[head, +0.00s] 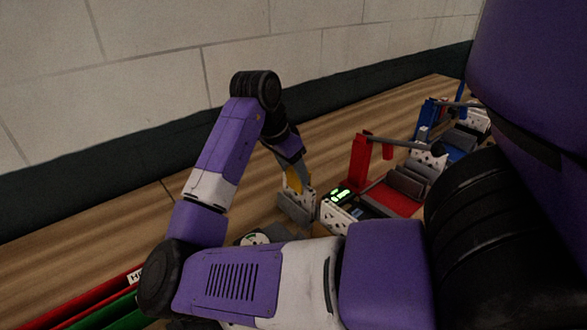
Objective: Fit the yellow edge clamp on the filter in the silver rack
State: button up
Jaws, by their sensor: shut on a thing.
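My gripper (298,177) points down at the middle of the head view, beyond my raised purple arm. It is shut on the yellow edge clamp (293,181), which shows as a small yellow patch beside the grey fingers. Just below is a grey, silver-looking rack (295,211) with a pale plate full of holes at its right end. The clamp is above or at this rack's top; I cannot tell whether they touch. My forearm hides the rack's lower front. I cannot clearly make out the filter in it.
To the right stands a red rack (358,165) with a post, an arm and dark blocks, with a green-lit display (341,194) beside it. A blue rack (427,118) stands farther back. Red and green bins (100,305) lie at lower left. Bare wooden bench (110,225) lies left.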

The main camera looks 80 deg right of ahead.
jog(key=shift+f+b, duration=0.55)
jog(key=shift+f, duration=0.5)
jog(key=o, duration=1.6)
jog(key=shift+o, duration=0.2)
jog(key=v, duration=0.8)
notch_tip(320, 180, up, 7)
jog(key=p, duration=0.6)
jog(key=shift+p, duration=0.35)
